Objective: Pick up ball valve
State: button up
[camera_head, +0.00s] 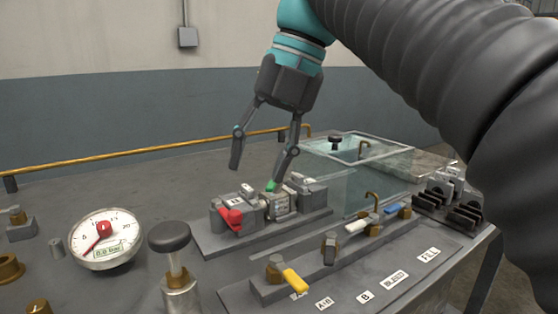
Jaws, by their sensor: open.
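The likely ball valve is a small metal body (281,206) with a green top, sitting between grey blocks of a fixture (230,243); I cannot be sure of its identity. My gripper (256,174) points down above the fixture, fingers spread wide and nothing between them. Its right fingertip appears close to the green part; I cannot tell if they touch. A red knob (231,218) is on the fixture's left block. Small valves with yellow (295,281), white (358,226) and blue (392,209) handles stand on a panel in front.
A round pressure gauge (105,239) and a black-capped post (170,238) stand at left. A clear lidded tank (345,170) is behind right, with black clamps (450,205) beside it. A brass pipe (150,151) runs along the back. The rear left bench top is clear.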

aim_at(287, 198)
jog(key=k, duration=0.95)
jog(key=u, duration=0.05)
